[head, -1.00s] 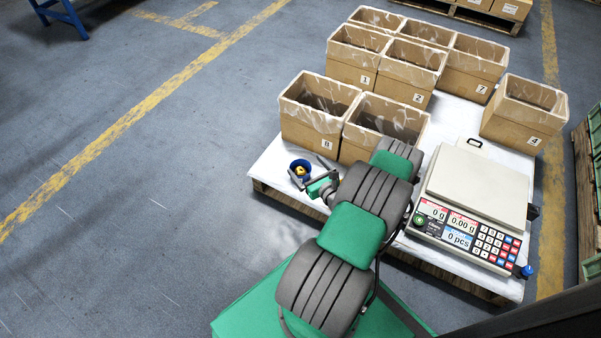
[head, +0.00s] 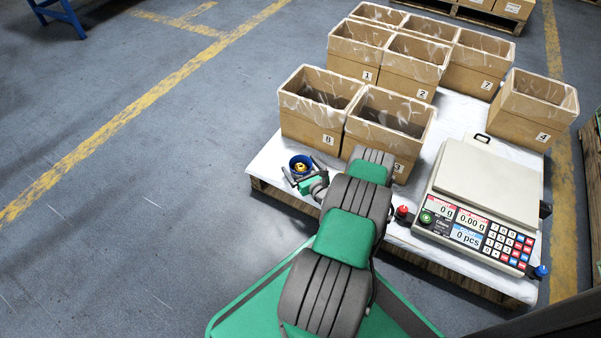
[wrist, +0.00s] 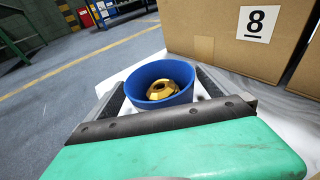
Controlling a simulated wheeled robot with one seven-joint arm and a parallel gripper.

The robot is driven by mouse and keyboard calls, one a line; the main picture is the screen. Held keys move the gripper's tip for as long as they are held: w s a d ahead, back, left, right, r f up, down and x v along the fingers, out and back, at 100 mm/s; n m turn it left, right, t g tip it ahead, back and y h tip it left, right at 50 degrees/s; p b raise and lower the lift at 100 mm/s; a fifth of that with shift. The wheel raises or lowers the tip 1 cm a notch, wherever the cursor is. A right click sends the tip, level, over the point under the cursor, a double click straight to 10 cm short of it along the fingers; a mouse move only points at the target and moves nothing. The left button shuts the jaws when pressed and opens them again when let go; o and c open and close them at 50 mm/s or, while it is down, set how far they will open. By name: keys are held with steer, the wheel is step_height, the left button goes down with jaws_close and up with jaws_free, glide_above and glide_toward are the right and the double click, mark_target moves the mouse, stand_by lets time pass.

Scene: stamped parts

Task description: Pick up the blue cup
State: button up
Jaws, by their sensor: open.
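The blue cup (head: 300,163) stands upright near the left corner of the white-covered pallet, with a gold-coloured part inside it. In the wrist view the blue cup (wrist: 153,92) sits ahead of my gripper, between its two fingers, and the gold part (wrist: 162,90) shows over the rim. My gripper (head: 302,178) is open, with one finger on each side of the cup. In the wrist view my gripper (wrist: 160,95) hides the cup's lower front. I cannot tell whether either finger touches the cup.
Box 8 (head: 312,135) stands just behind the cup, and box 3 (head: 370,148) is to its right. A counting scale (head: 478,215) is on the right of the pallet, with a red knob (head: 402,212) near my arm. The floor to the left is clear.

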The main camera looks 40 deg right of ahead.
steer(key=c, duration=1.7)
